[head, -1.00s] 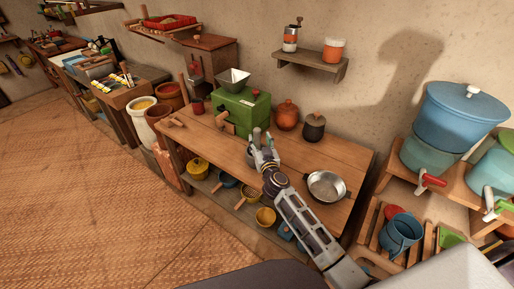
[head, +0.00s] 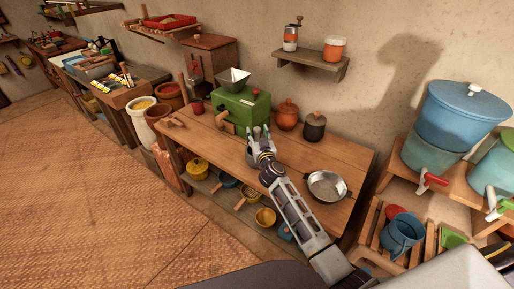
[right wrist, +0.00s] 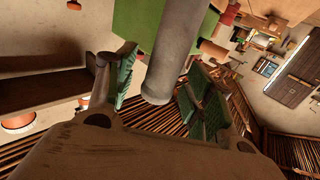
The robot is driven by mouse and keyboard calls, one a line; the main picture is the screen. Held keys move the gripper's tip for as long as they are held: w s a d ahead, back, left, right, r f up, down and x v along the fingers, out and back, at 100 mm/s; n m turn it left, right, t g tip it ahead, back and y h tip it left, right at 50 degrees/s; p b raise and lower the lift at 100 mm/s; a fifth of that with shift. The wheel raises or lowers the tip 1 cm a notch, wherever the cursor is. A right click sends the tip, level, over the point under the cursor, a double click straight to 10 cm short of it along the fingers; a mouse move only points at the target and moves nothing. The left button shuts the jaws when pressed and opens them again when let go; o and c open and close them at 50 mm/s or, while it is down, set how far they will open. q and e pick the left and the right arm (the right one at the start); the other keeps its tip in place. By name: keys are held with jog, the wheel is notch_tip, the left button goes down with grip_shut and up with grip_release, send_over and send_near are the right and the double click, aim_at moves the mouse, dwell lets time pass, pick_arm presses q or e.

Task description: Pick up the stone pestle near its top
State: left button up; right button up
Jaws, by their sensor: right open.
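The stone pestle (right wrist: 175,50) is a smooth grey cylinder with a rounded end in the right wrist view. It comes down from the top edge, and its far part is cut off. My right gripper (right wrist: 165,90) is open, with green-padded fingers on either side of the pestle's end. I see a gap on both sides, more clearly on the left. In the head view my right gripper (head: 260,133) is over the wooden table, just in front of the green box mill. There the fingers largely hide the pestle. My left gripper is not in view.
The green mill (head: 240,108) with its hopper stands close behind the gripper. An orange pot (head: 287,116) and a dark pot (head: 314,128) stand to the right. A metal pan (head: 326,187) sits at the table's (head: 290,160) right end.

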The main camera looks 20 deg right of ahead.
jog(key=shift+w, duration=0.4)
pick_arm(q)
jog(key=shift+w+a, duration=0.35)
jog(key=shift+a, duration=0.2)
